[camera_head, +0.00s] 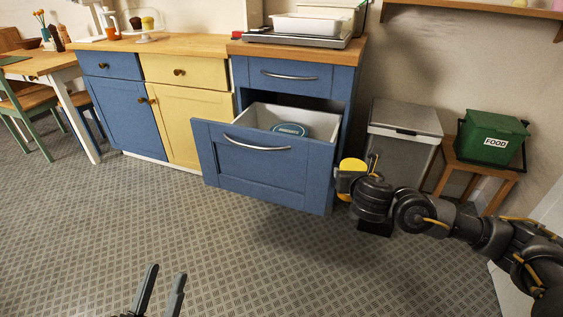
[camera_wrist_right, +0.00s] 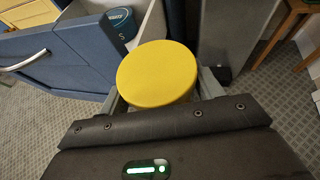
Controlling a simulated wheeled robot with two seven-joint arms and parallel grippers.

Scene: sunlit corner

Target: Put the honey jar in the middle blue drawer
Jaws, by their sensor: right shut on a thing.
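The honey jar shows as a round yellow lid (camera_wrist_right: 158,74) in the right wrist view, with its body hidden below the lid. In the head view the yellow jar (camera_head: 352,165) is at the end of my right arm, just right of the open blue drawer. My right gripper (camera_head: 347,182) is shut on the jar, with a finger on each side. The blue drawer (camera_head: 262,165) below the closed top drawer is pulled out; it also shows in the right wrist view (camera_wrist_right: 60,55). My left gripper (camera_head: 167,272) is open and empty, low over the floor.
A round blue tin (camera_head: 290,129) lies in the open drawer, with bare drawer floor around it. A grey bin (camera_head: 402,140) and a stool (camera_head: 470,170) with a green food caddy (camera_head: 490,137) stand right of the drawers. The floor in front is clear.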

